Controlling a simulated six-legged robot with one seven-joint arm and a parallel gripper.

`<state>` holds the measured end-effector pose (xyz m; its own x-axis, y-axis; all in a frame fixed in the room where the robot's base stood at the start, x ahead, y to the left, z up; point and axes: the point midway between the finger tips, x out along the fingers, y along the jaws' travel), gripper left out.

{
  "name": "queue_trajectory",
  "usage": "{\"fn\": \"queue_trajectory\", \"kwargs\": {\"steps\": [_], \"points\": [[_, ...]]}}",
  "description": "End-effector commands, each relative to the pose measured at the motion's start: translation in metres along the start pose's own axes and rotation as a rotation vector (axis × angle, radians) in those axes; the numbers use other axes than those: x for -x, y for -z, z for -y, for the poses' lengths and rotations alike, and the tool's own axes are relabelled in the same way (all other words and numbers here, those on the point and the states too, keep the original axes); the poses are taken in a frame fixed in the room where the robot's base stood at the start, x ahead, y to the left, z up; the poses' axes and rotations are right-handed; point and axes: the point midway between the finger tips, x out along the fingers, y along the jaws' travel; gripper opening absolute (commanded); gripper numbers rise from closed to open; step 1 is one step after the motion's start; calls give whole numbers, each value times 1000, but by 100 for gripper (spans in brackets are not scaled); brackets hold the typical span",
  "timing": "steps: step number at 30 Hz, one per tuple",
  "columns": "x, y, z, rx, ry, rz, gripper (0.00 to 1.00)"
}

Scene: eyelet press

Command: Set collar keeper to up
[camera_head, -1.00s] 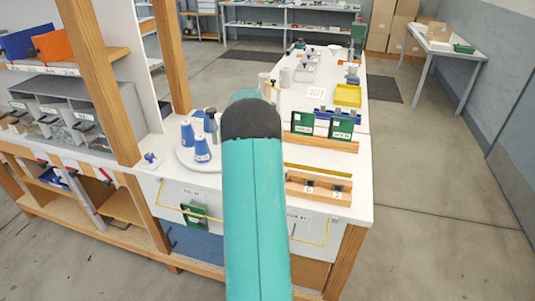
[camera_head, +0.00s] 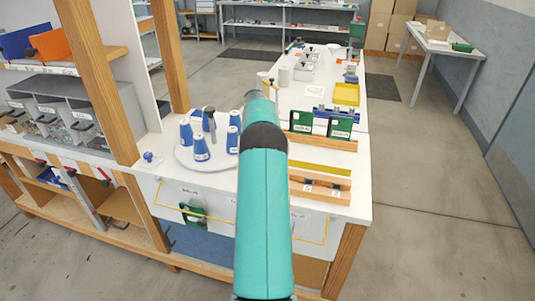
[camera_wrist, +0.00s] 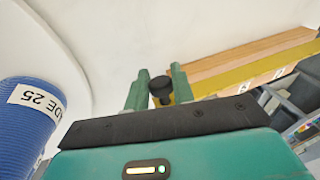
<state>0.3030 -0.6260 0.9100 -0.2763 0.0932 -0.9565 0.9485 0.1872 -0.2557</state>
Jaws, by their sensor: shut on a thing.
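My gripper (camera_wrist: 160,82) shows in the wrist view as two green fingers, shut on a black round knob (camera_wrist: 160,87) that sits between them. The knob is dark with a short stem, and what it is fixed to is hidden behind the gripper body. I cannot tell from the picture which way the collar keeper points. In the head view my teal arm hides the gripper and the knob.
Blue cones (camera_head: 201,148) stand on a round white turntable (camera_head: 186,160) left of my arm; one labelled cone (camera_wrist: 35,115) is close in the wrist view. Right are a yellow strip (camera_head: 322,169), a wooden block (camera_head: 335,190) and green cards (camera_head: 340,127). The bench's far end holds trays.

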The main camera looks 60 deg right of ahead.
Motion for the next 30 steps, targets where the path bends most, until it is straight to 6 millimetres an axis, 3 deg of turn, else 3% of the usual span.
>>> {"fn": "queue_trajectory", "kwargs": {"steps": [6,7,10,22,30], "points": [[-2,0,-1,1,0,0,2],[-2,0,-1,1,0,0,28],[-1,0,0,0,0,0,46],[7,0,0,-1,1,1,46],[57,-1,-1,-1,-1,5,46]]}}
